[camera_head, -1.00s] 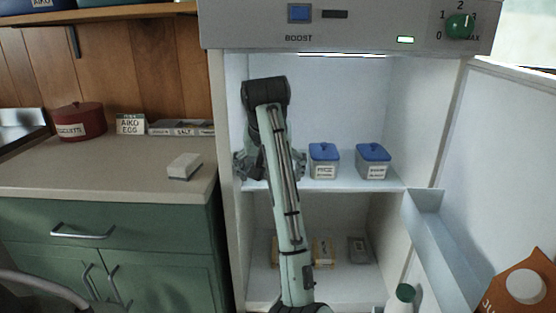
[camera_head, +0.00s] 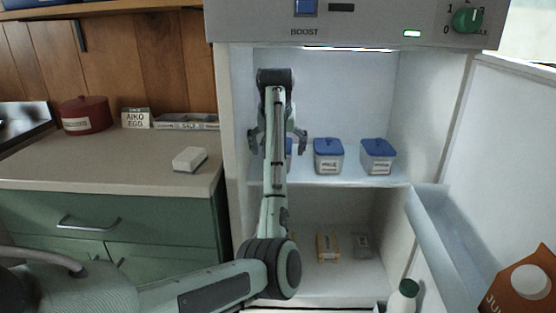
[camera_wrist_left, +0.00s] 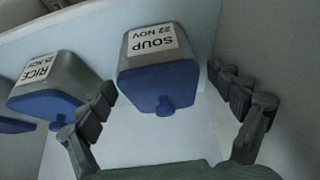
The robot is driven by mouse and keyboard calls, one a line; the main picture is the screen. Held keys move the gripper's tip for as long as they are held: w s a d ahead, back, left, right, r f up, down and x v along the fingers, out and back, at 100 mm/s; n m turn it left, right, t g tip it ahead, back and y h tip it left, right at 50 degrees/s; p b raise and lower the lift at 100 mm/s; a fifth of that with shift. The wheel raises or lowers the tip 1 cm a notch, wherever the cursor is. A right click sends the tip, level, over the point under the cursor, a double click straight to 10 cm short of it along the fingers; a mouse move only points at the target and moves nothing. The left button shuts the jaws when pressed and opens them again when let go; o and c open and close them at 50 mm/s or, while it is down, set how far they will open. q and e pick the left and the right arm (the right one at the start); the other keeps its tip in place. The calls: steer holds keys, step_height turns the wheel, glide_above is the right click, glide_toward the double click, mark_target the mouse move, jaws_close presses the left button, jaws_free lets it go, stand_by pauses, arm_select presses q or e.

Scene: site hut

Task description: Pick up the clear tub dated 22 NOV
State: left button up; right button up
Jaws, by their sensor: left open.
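The clear tub labelled SOUP 22 NOV (camera_wrist_left: 155,62) has a blue lid with a knob and shows upside down in the left wrist view. In the head view it stands on the upper fridge shelf (camera_head: 350,182), mostly hidden behind my left arm, with a sliver (camera_head: 289,150) showing. My left gripper (camera_head: 278,142) is open and empty. In the left wrist view its fingers (camera_wrist_left: 162,85) stand on either side of the SOUP tub, with no contact visible. The RICE tub (camera_wrist_left: 50,82) sits beside it, close to one finger. My right gripper is not in view.
Two more blue-lidded tubs stand in the head view, a middle one (camera_head: 328,156) and a right one (camera_head: 377,156). Packets (camera_head: 328,247) lie on the lower shelf. The fridge side wall is close on the left. The open door (camera_head: 500,160) holds a green-capped bottle (camera_head: 404,296).

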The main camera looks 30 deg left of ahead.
arm_select(q)
steer(key=shift+x, duration=1.5)
steer(key=shift+c, duration=0.6)
steer(key=c, duration=1.4)
steer(key=shift+r, duration=0.1)
